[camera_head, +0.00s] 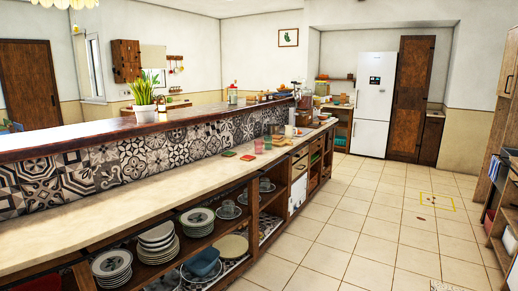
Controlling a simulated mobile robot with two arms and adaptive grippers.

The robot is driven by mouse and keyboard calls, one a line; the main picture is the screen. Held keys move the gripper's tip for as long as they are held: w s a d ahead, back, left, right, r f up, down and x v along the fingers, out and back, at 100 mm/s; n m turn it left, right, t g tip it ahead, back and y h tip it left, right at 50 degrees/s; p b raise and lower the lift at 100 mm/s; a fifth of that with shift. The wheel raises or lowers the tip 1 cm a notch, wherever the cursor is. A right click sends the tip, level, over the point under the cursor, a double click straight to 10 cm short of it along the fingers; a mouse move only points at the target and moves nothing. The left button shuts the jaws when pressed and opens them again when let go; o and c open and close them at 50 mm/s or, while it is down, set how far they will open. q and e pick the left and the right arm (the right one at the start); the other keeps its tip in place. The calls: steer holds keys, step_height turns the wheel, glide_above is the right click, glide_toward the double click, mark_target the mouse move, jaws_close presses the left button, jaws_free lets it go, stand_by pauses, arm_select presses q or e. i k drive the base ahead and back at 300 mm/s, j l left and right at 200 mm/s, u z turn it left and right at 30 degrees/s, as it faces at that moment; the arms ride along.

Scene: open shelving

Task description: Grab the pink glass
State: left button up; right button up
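A small pink glass (259,146) stands on the pale countertop (140,196), near the tiled backsplash and about the middle of the picture. A small greenish cup or glass (267,143) stands close to its right. It is too small to tell whether the two touch. Neither of my grippers shows in the head view.
A green flat item (228,154) and a red one (248,157) lie left of the glass. Open shelves below hold plate stacks (157,240), cups and a blue dish (203,262). Mugs and crockery crowd the counter's far end.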

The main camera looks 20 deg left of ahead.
mark_target(258, 144)
steer(key=i+j, duration=0.15)
steer(key=i, duration=0.3)
steer(key=i+j+z, duration=0.1)
steer(key=i, duration=0.35)
steer(key=i+j, duration=0.25)
steer(key=i, duration=0.2)
steer(key=i+j, duration=0.2)
steer(key=i, duration=0.25)
steer(key=i+j+z, duration=0.1)
steer(key=i, duration=0.35)
steer(key=j, duration=0.1)
